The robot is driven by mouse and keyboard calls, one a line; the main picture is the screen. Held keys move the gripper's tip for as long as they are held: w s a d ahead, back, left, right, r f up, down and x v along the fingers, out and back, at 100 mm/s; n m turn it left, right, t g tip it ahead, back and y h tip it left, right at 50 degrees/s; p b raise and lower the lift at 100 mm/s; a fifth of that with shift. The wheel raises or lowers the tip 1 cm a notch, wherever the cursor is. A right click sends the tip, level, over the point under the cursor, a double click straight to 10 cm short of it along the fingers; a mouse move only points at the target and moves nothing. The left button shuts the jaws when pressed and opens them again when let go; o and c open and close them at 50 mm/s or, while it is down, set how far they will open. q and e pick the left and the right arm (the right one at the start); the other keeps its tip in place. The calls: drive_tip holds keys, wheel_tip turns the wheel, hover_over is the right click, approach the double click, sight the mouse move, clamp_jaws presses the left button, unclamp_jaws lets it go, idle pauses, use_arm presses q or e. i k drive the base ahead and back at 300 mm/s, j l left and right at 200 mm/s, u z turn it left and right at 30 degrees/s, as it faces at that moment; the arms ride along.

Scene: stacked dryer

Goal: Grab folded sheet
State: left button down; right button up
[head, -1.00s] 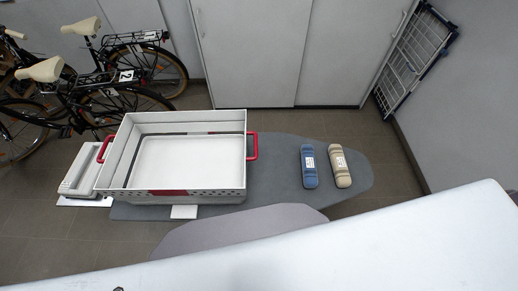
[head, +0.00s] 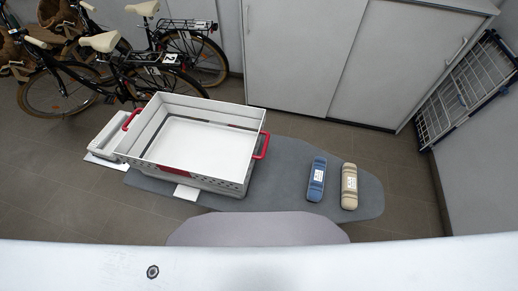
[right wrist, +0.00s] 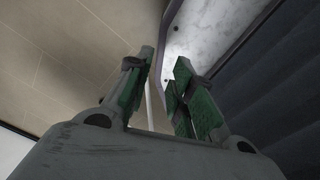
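Two folded cloth bundles lie side by side on the right end of a grey ironing board (head: 283,154) in the head view. One is a blue bundle (head: 317,179) and the other is a beige bundle (head: 349,186), each with a white label. I cannot tell which one is the folded sheet. Neither gripper shows in the head view. My right gripper (right wrist: 164,62) shows in the right wrist view, its green fingers apart with no object between them. The bundles do not show in that view. My left gripper is not in view.
A white basket (head: 176,172) with red handles stands on the board, left of the bundles. A broad white surface (head: 260,265) crosses the near edge of the head view. Bicycles (head: 128,72) stand at the back left, and a folded rack (head: 465,90) leans at the right.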

sight(106, 141)
drive_tip(key=u, duration=1.5)
drive_tip(key=i+j+z, duration=0.1)
drive_tip(key=j+z, duration=1.2)
drive_tip(key=k+j+z, duration=0.1)
drive_tip(key=j+z, duration=0.3)
